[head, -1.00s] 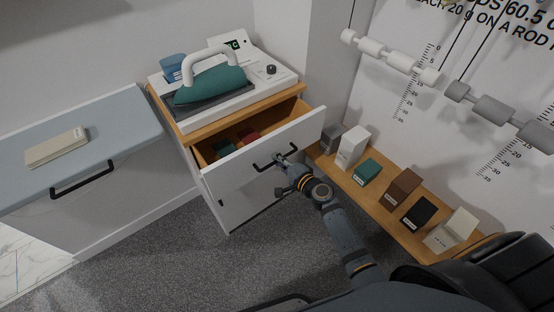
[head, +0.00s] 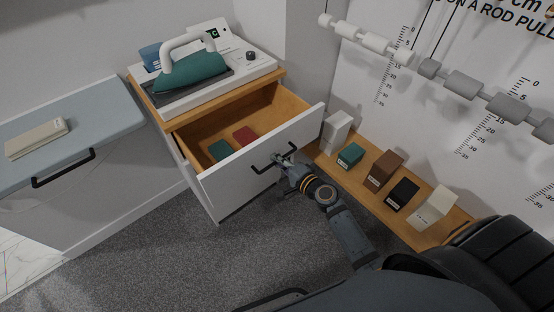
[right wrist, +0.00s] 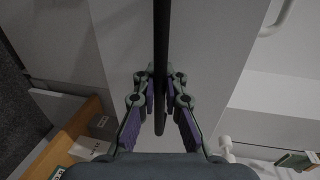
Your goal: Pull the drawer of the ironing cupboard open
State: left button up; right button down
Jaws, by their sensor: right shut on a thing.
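The ironing cupboard (head: 205,195) stands left of centre in the head view, with its drawer (head: 225,182) pulled well out. Inside the drawer lie a green box (head: 221,150) and a red box (head: 245,135). My right gripper (head: 281,160) is shut on the drawer's black bar handle (head: 259,169), near its right end. In the right wrist view the handle (right wrist: 161,60) runs between the two fingers. The left gripper is not in view.
A teal iron (head: 192,72) rests on a white station on the cupboard top. A low wooden shelf (head: 362,192) with several boxes stands to the right. A blue-grey counter (head: 90,115) is at the left. Grey carpet (head: 150,255) is clear in front.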

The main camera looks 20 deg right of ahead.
jog(key=c, duration=1.7)
grip_release()
jog(key=shift+r, duration=0.1)
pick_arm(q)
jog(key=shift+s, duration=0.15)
pick_arm(e)
jog(key=shift+s+d, duration=0.1)
jog(key=shift+s, duration=0.05)
jog(key=v, duration=1.1)
jog(key=shift+s+d+r, duration=0.1)
jog(key=shift+s, duration=0.25)
